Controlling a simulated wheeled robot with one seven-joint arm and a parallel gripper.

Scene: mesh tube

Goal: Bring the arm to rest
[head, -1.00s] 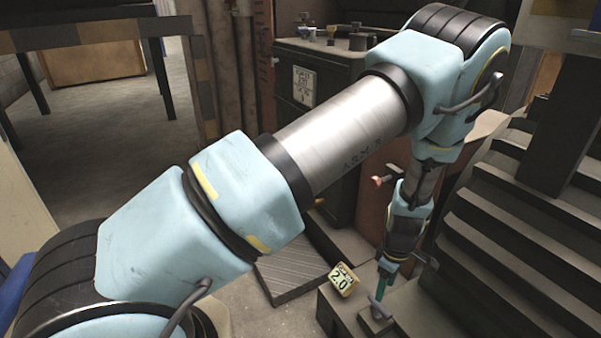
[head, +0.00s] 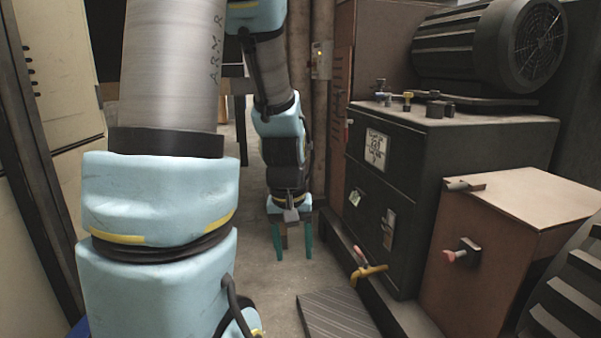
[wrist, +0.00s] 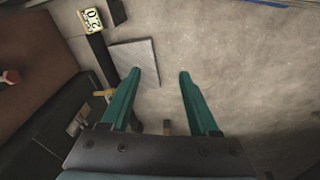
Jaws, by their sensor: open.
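My gripper (head: 292,256) hangs at the end of my pale blue arm in the head view, left of the dark cabinet and above the concrete floor. Its two teal fingers point down and stand apart. No object is held.
A dark cabinet (head: 455,150) with a motor (head: 490,45) on top stands right of my gripper. A brown box (head: 500,225) with a red knob is nearer. A yellow-handled lever (head: 370,272) juts out low. A ridged plate (head: 338,314) lies on the floor (wrist: 240,80).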

